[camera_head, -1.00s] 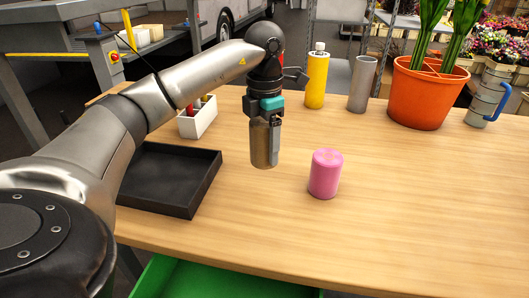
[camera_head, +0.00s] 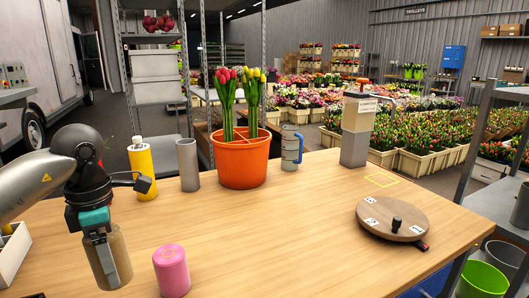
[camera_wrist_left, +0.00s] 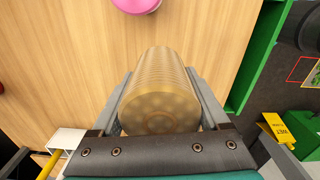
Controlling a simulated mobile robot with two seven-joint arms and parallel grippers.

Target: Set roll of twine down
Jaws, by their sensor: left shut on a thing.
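My left gripper (camera_head: 98,232) is shut on the roll of twine (camera_head: 112,262), a tan ribbed cylinder held roughly upright at the lower left of the head view. In the left wrist view the roll (camera_wrist_left: 160,90) sits between the two fingers of my left gripper (camera_wrist_left: 160,95), with wood tabletop beyond it. I cannot tell whether its lower end touches the table (camera_head: 265,235). A pink cylinder (camera_head: 171,272) stands on the table just right of the roll, apart from it; its edge also shows at the top of the left wrist view (camera_wrist_left: 137,4). My right gripper is not in view.
Behind stand a yellow bottle (camera_head: 143,172), a grey cylinder (camera_head: 188,165), an orange tulip pot (camera_head: 240,162), a blue-handled jug (camera_head: 291,148) and a grey dispenser (camera_head: 357,130). A round wooden board (camera_head: 393,217) and a yellow outlined square (camera_head: 381,181) are right. The table's middle is clear.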

